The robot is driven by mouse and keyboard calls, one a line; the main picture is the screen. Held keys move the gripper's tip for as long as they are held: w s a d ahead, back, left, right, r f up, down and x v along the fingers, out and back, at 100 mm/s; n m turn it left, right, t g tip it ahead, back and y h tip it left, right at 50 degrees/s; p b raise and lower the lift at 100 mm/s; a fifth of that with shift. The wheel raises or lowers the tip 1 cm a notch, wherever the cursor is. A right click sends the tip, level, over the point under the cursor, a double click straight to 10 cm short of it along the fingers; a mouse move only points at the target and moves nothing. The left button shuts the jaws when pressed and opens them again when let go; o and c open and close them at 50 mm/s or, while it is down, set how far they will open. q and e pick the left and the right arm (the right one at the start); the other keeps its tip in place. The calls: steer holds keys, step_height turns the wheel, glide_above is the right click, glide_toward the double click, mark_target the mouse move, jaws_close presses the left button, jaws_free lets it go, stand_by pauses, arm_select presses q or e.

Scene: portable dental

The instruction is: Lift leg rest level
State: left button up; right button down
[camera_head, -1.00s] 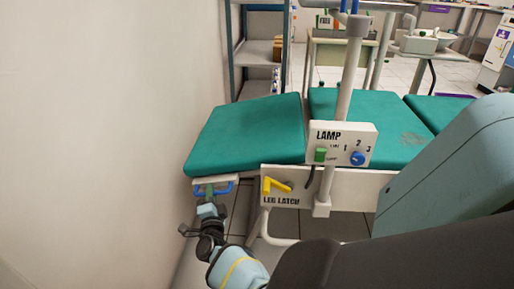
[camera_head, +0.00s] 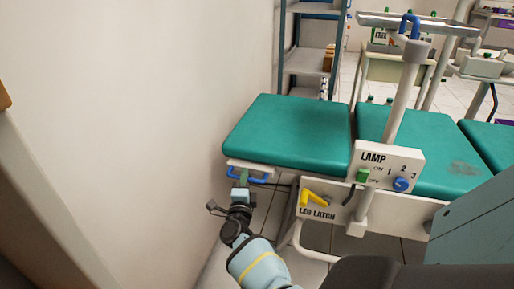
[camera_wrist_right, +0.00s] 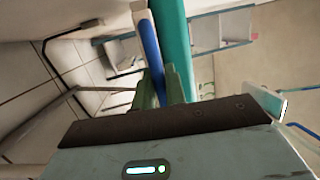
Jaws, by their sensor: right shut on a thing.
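The leg rest (camera_head: 290,130) is a green padded panel at the left end of the dental chair. It looks about in line with the green seat (camera_head: 435,150) beside it. A blue handle (camera_head: 262,181) is under its outer end and also shows in the right wrist view (camera_wrist_right: 150,45). My right gripper (camera_head: 241,178) is shut on this handle; its green fingers close around it in the wrist view (camera_wrist_right: 163,82). The yellow leg latch lever (camera_head: 314,198) is on the white side panel (camera_head: 385,208). My left gripper is not in view.
The lamp box (camera_head: 385,165) and its post (camera_head: 404,90) stand in front of the seat. A pale wall (camera_head: 170,130) is close on the left. A shelf rack (camera_head: 308,60) stands behind the leg rest. A metal tray (camera_head: 415,22) is at the top right.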

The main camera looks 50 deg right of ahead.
steer(key=shift+s+d+r, duration=0.1)
steer(key=shift+d+r, duration=0.25)
steer(key=shift+r, duration=0.1)
steer(key=c, duration=1.5)
jaws_free()
steer(key=shift+a, duration=0.1)
steer(key=shift+a+f, duration=0.1)
steer(key=shift+a+f, duration=0.1)
steer(key=shift+a, duration=0.1)
steer(key=p+v, duration=0.1)
steer(key=v, duration=0.6)
steer(key=shift+s+a+p, duration=0.1)
steer(key=shift+s+p, duration=0.1)
steer(key=shift+p, duration=0.15)
